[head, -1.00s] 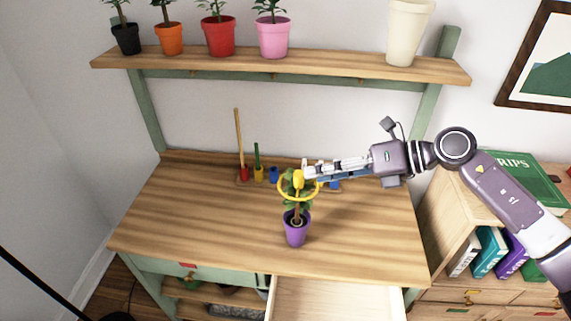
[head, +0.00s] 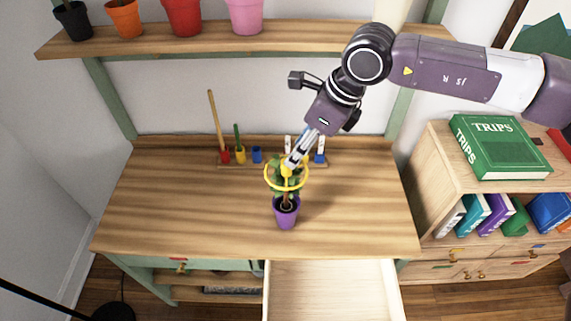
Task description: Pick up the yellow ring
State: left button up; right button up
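The yellow ring (head: 302,184) encircles the leafy upper part of a small plant (head: 277,187) in a purple pot (head: 287,216) on the wooden workbench (head: 190,205). My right gripper (head: 288,168) comes down from the upper right, with its fingertips over the ring and the leaves. A yellow piece shows at the fingertips, inside the ring's outline. The fingers look close together, but whether they grip anything is too small to tell. My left gripper is not in view.
A rack with small coloured tools (head: 241,156) stands behind the plant. An open, empty drawer (head: 330,290) juts out in front. A shelf with pots (head: 185,41) hangs above. A bookcase with a green book (head: 500,147) stands at right. Both sides of the bench top are clear.

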aim_at(286, 168)
jog(key=p+x, duration=0.1)
jog(key=x, duration=0.1)
jog(key=p+x, duration=0.1)
jog(key=x, duration=0.1)
jog(key=shift+a+p, duration=0.3)
jog(key=shift+p, duration=0.05)
jog(key=shift+w+a+f, duration=0.1)
jog(key=shift+f, duration=0.35)
jog(key=c, duration=0.9)
